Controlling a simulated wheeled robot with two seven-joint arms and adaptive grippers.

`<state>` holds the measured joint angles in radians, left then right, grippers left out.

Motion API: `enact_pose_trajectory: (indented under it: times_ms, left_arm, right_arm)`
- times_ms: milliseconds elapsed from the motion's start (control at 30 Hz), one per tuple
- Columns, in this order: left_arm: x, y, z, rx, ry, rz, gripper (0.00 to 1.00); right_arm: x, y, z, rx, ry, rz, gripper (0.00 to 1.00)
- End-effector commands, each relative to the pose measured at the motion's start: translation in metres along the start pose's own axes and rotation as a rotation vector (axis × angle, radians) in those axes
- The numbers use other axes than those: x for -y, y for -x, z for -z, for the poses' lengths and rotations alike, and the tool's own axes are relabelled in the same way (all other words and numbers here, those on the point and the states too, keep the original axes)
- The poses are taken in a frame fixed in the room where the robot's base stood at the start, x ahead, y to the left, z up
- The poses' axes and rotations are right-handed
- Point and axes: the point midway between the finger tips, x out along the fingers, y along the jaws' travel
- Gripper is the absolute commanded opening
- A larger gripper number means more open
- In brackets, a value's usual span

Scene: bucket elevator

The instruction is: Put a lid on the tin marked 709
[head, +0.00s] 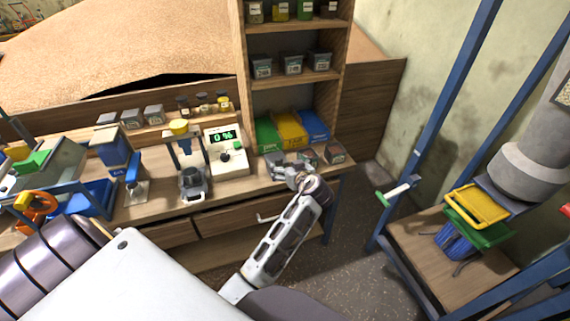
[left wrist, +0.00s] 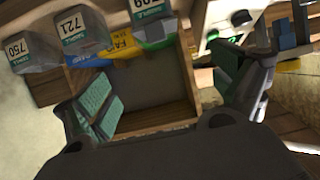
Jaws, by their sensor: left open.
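The tin marked 709 (left wrist: 152,22) is at the top of the left wrist view, partly cut off by the frame edge. It is a grey box with a white number label. Tins marked 721 (left wrist: 80,32) and 750 (left wrist: 35,52) stand beside it. In the head view the row of tins is on the bench, with tin 750 (head: 334,154) at its right end. My left gripper (head: 286,170) is at the bench's front edge, close to the tins, and partly hides them. Its fingers (left wrist: 172,98) are spread and empty. My right gripper is out of view. I cannot make out a loose lid.
Green, yellow and blue bins (head: 290,128) stand behind the tins under a shelf unit (head: 292,80) with more containers. A device reading 0 % (head: 226,158) is left of them. A blue frame (head: 440,110) with a yellow tray (head: 477,204) stands right. Floor between is clear.

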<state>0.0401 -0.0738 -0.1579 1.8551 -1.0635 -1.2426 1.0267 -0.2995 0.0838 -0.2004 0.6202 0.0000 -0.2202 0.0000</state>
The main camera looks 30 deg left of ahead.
Motion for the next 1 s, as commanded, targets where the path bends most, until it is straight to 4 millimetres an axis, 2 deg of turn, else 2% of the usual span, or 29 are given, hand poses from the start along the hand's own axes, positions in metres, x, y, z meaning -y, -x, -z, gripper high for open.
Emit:
enact_pose_trajectory:
  times_ms: [100, 300, 1000]
  left_arm:
    - [0.0, 0.011, -0.001, 0.002, 0.001, 0.0, 0.95]
    - [0.0, 0.019, 0.0, 0.001, 0.001, 0.001, 0.95]
    - [0.0, 0.019, 0.0, 0.001, 0.0, 0.0, 0.95]
  right_arm:
    - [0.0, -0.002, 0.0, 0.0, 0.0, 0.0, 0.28]
    - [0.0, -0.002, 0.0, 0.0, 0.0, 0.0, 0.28]
    - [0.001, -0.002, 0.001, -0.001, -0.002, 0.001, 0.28]
